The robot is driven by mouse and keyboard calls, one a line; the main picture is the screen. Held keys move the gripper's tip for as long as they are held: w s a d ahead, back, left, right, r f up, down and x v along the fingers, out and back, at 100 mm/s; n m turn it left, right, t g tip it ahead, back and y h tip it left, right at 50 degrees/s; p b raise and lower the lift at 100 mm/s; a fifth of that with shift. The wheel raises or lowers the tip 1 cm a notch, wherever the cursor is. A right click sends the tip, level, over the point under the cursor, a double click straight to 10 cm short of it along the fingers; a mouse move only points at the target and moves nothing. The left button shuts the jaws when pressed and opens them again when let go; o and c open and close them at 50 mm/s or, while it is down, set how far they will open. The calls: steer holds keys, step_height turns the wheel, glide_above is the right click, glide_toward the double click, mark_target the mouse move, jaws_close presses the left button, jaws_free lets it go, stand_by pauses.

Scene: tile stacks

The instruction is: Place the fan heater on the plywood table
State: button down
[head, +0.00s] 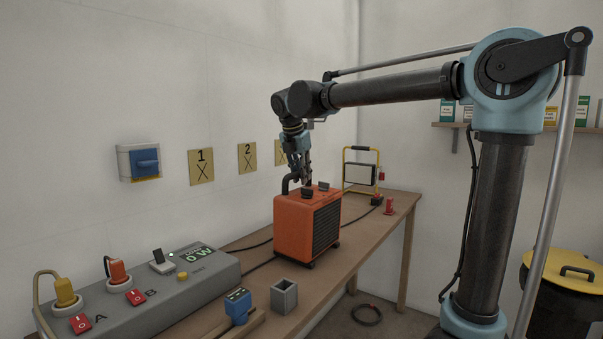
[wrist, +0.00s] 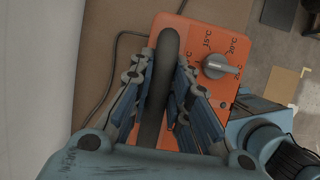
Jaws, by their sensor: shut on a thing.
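The fan heater (head: 294,232) is an orange box with a dark front grille, upright over the middle of the plywood table (head: 345,262). Its feet are at or very close to the tabletop; I cannot tell whether they touch. My gripper (head: 301,182) is above the heater, shut on its dark handle. In the wrist view, the handle (wrist: 168,45) runs between the blue fingers of my gripper (wrist: 163,75). The heater's orange top (wrist: 235,35) shows there with a grey temperature dial (wrist: 221,66).
A grey socket panel (head: 200,283) with plugs and a "0 W" display lies at the near left. A grey open block (head: 284,297) and a blue item (head: 238,307) are in front. A work lamp (head: 360,173) and red items (head: 389,206) are at the far end. Cables run behind the heater.

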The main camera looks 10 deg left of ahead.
steer(key=c, duration=1.5)
jaws_free()
steer(key=shift+d+f, duration=0.1)
steer(key=shift+f, duration=0.15)
steer(key=shift+r, duration=0.2)
steer(key=v, duration=1.2)
steer(key=s+d+f+m+g, duration=0.1)
steer(key=d+f+m, duration=0.65)
steer(key=d, duration=0.55)
steer(key=s+d+f+m+g, duration=0.1)
steer(key=s+d+f+m, duration=0.1)
steer(key=d+f+m, duration=0.85)
steer(key=s+d+f+m, duration=0.4)
steer(key=s+d+f, duration=0.1)
steer(key=d+f, duration=0.1)
steer(key=s+d+f+m, duration=0.4)
steer(key=s+d+f, duration=0.1)
steer(key=f, duration=0.4)
steer(key=s+d+f+m, duration=0.5)
steer(key=s+d+f, duration=0.1)
steer(key=f, duration=0.2)
steer(key=shift+d+y, duration=0.35)
steer(key=shift+y, duration=0.05)
